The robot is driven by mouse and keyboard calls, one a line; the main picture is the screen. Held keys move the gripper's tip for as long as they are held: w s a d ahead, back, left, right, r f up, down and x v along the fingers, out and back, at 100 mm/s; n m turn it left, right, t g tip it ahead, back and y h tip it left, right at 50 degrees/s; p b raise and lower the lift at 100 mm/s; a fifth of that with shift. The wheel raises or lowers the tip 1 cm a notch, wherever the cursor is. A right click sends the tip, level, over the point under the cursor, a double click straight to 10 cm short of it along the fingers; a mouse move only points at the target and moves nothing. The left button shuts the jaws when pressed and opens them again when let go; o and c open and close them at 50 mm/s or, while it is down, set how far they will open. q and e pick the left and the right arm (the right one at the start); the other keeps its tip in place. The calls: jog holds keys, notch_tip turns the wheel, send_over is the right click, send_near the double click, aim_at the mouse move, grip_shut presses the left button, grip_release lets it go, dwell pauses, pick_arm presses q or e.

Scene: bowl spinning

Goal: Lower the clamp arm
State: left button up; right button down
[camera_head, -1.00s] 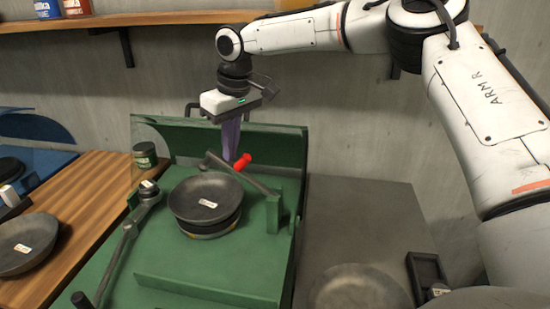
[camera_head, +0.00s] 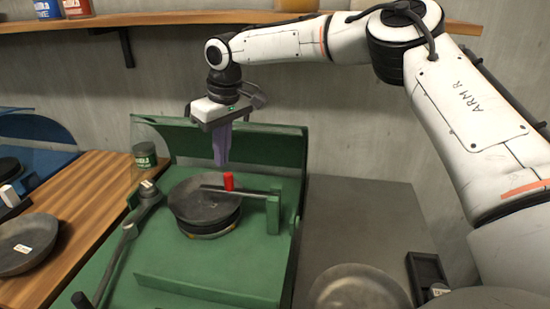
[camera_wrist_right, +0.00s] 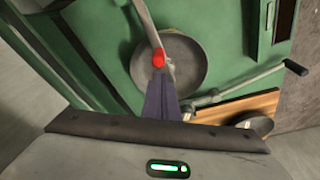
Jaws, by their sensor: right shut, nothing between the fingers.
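The clamp arm (camera_head: 252,192) is a thin grey bar on a green post (camera_head: 273,214), with a red tip (camera_head: 228,181). It lies nearly level, reaching left over the dark grey bowl (camera_head: 188,207). My right gripper (camera_head: 221,164) has purple fingers, points down and is shut and empty just above the red tip. In the right wrist view, the fingers (camera_wrist_right: 160,78) overlap the lower edge of the red tip (camera_wrist_right: 158,59); I cannot tell whether they touch. The bowl (camera_wrist_right: 188,70) is behind them. My left gripper is not in view.
The green machine (camera_head: 205,290) has a raised back panel (camera_head: 265,146). A grey lever (camera_head: 117,252) runs along its left side. Another bowl (camera_head: 25,243) sits on the wooden counter (camera_head: 95,190). A shallow pan (camera_head: 358,287) lies at front right. The grey top behind it is clear.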

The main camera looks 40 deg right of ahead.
notch_tip(320, 180, up, 12)
jog(key=shift+f, duration=0.15)
dwell(0.7)
jog(key=shift+f, duration=0.1)
dwell(0.4)
